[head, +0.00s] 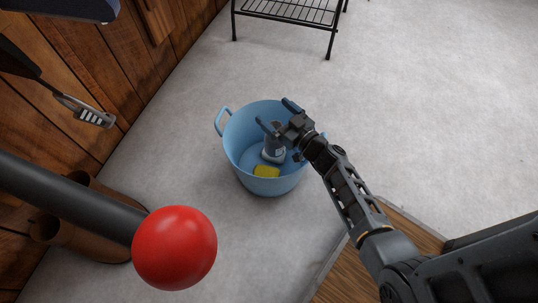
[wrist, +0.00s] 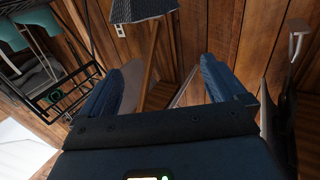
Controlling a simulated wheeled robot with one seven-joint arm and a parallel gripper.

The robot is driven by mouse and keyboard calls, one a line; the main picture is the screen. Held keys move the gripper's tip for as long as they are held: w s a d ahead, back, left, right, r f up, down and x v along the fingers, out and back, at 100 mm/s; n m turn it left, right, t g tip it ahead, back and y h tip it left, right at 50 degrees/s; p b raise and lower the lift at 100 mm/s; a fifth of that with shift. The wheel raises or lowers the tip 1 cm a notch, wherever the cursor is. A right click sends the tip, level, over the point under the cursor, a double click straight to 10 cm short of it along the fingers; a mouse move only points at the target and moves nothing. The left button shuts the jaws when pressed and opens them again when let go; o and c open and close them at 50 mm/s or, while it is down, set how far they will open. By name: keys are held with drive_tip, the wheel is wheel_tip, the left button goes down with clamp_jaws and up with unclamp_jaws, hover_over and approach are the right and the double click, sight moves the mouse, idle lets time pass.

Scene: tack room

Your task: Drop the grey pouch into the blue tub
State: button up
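The blue tub (head: 237,160) stands on the grey floor in the middle of the head view, with a loop handle at its upper left. My gripper (head: 279,114) is over the tub, its two fingers spread apart. In the wrist view the fingers (wrist: 168,84) are wide apart with nothing between them. Inside the tub, partly hidden under my gripper, is a grey item with a pale label (head: 274,152); I cannot tell whether it is the grey pouch or a bottle. No other grey pouch can be made out.
A yellow block (head: 266,172) lies in the tub. A red ball (head: 175,247) on a dark bar is at the lower left. A black wire rack (head: 290,12) stands at the top. A plank wall (head: 100,75) runs along the left. The floor right of the tub is clear.

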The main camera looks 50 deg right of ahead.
drive_tip(key=shift+s, duration=0.1)
drive_tip(key=s+a, duration=0.1)
drive_tip(key=s, duration=0.6)
drive_tip(key=shift+s+a+p, duration=0.2)
drive_tip(key=shift+s+p, duration=0.1)
drive_tip(key=shift+p, duration=0.15)
